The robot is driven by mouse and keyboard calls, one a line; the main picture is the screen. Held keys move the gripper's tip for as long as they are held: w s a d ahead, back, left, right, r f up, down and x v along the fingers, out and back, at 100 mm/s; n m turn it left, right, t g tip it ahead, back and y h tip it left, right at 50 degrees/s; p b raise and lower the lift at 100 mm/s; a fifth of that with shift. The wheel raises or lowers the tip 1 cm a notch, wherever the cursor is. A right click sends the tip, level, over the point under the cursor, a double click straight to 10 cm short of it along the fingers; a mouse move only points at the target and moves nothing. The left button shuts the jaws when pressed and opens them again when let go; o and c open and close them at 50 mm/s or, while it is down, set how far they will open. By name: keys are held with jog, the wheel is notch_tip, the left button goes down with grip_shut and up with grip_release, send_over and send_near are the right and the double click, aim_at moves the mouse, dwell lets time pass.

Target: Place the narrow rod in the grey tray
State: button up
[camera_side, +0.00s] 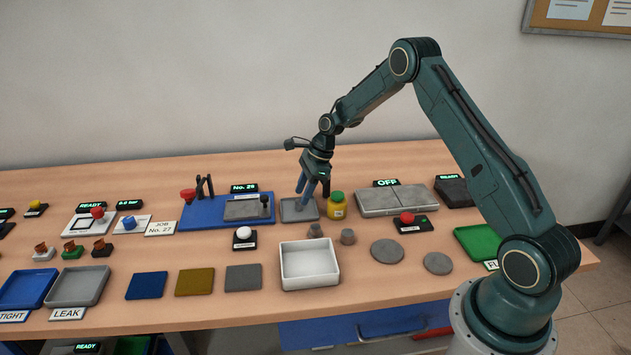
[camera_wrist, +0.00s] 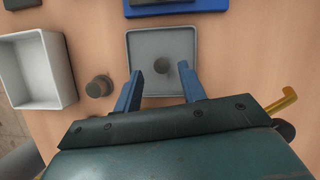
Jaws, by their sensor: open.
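The grey tray (camera_side: 287,217) sits on the table beneath my gripper, and it fills the upper middle of the wrist view (camera_wrist: 137,42). A narrow grey rod (camera_wrist: 187,74) stands inside the tray and appears upright. In the side view I cannot make the rod out behind the fingers. My gripper (camera_side: 304,190) points down over the tray. In the wrist view its two blue fingers (camera_wrist: 160,77) are open and spread, with the rod visible between their tips and a gap on both sides.
Two short grey cylinders (camera_side: 315,231) (camera_side: 347,237) stand in front, near the white box (camera_side: 310,282). A blue fixture (camera_side: 203,215) lies close on the left.

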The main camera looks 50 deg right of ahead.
jog(key=v, duration=0.9)
jog(key=shift+r, duration=0.35)
jog(key=shift+s+d, duration=0.1)
jog(key=shift+r, duration=0.1)
jog(key=s+a+r+n+t+h, duration=0.1)
jog(key=s+a+r+n, duration=0.55)
jog(key=r, duration=0.25)
jog(key=s+a+r+n+h, duration=0.1)
jog(key=s+a+r+n, duration=0.55)
jog(key=s+r, duration=0.2)
jog(key=s+a+n+t, duration=0.1)
jog(key=s+a+n, duration=0.1)
jog(key=s+n, duration=0.4)
jog(key=s+a+n+t+h, duration=0.1)
jog(key=s+n, duration=0.5)
jog(key=s, duration=0.7)
jog(key=shift+a+r+h, duration=0.3)
jog(key=shift+a+r, duration=0.05)
jog(key=shift+a, duration=0.2)
